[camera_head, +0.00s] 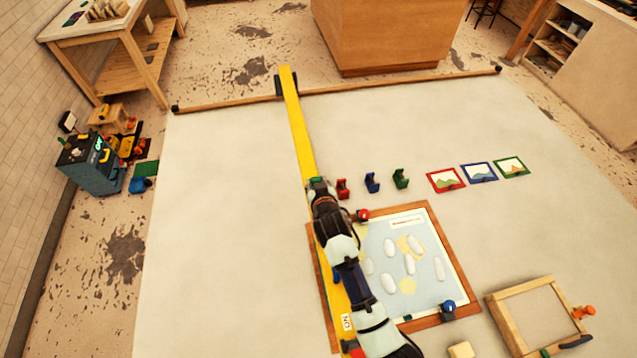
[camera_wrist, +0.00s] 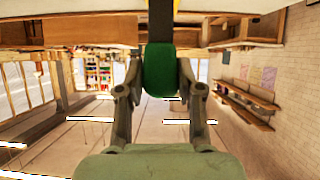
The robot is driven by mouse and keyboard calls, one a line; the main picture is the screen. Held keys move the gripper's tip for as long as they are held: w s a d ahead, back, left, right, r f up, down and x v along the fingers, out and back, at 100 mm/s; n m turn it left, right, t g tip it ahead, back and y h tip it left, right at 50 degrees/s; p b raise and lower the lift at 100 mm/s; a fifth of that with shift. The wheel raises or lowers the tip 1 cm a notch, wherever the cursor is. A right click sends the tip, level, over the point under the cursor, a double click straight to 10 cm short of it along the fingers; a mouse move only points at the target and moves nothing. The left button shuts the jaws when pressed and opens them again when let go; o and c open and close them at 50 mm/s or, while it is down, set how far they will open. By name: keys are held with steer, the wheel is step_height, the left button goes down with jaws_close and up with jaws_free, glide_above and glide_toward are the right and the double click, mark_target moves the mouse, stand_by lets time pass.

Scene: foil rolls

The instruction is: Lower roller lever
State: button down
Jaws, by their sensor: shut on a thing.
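In the wrist view a green rounded handle (camera_wrist: 160,75) sits between the two fingers of my gripper (camera_wrist: 160,66). A dark upright bar (camera_wrist: 160,22) meets the handle at its top edge in that view. My gripper is shut on this handle. It looks like a lever's grip, but its roller cannot be made out. In the head view my arm lies along the yellow beam (camera_head: 297,125). A bit of green (camera_head: 317,182) shows at the arm's far end. My fingers are too small or hidden to make out there.
Red (camera_head: 342,188), blue (camera_head: 372,182) and green (camera_head: 401,178) stands are right of the arm's far end. A wood-framed board (camera_head: 437,222) with white ovals lies beside the arm. A wooden frame (camera_head: 496,318) lies lower right. The white surface left of the beam (camera_head: 225,220) is clear.

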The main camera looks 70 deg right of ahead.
steer(key=c, duration=0.7)
jaws_free()
